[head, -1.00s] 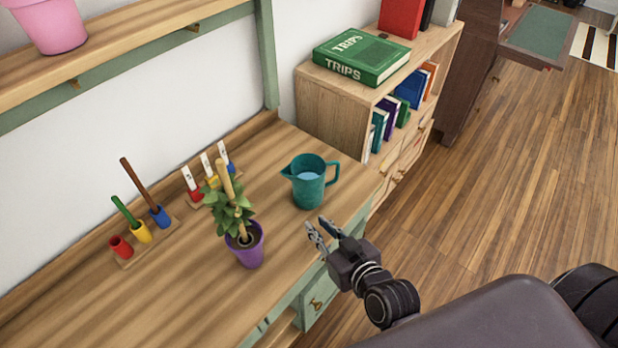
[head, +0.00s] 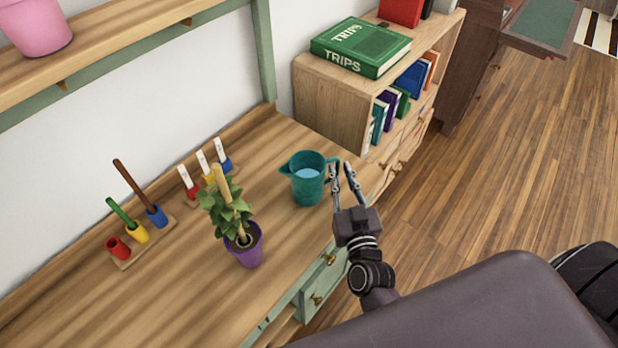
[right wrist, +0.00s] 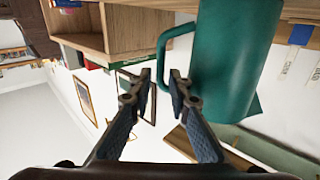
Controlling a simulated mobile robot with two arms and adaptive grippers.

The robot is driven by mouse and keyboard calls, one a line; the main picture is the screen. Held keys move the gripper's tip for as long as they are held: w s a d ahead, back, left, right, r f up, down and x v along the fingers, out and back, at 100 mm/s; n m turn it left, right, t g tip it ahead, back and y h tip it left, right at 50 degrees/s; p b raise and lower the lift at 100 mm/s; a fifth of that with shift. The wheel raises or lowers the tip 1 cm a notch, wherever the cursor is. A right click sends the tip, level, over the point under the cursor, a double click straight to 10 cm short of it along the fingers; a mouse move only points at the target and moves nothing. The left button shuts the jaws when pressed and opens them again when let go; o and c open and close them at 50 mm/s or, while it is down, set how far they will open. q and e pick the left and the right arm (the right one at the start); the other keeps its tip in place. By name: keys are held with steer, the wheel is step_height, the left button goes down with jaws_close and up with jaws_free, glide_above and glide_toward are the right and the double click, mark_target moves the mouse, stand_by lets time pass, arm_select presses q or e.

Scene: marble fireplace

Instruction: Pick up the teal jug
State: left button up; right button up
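The teal jug (head: 307,187) stands upright on the wooden desk, its spout to the left and its handle to the right. Something light blue shows inside it. My right gripper (head: 341,168) is at the handle side, its two fingers apart. In the right wrist view the jug (right wrist: 230,65) fills the upper right, and its handle (right wrist: 161,57) reaches down in line with the gap between the open fingertips (right wrist: 160,82). I cannot tell whether the fingers touch the handle. In the head view the near finger partly covers the handle. My left gripper is not in view.
A purple pot with a plant (head: 246,250) stands left of the jug on the desk (head: 190,300). Coloured cups on small racks (head: 128,252) stand along the back. A bookcase (head: 325,100) with a green book (head: 360,48) adjoins the desk's far end.

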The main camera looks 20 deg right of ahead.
mark_target(338, 165)
steer(key=shift+w+d+f, duration=0.1)
steer(key=shift+w+d, duration=0.05)
steer(key=shift+w, duration=0.75)
steer(key=shift+w+d+f, duration=0.1)
steer(key=shift+w+d, duration=0.05)
steer(key=shift+w, duration=0.75)
steer(key=shift+r, duration=0.1)
jaws_close()
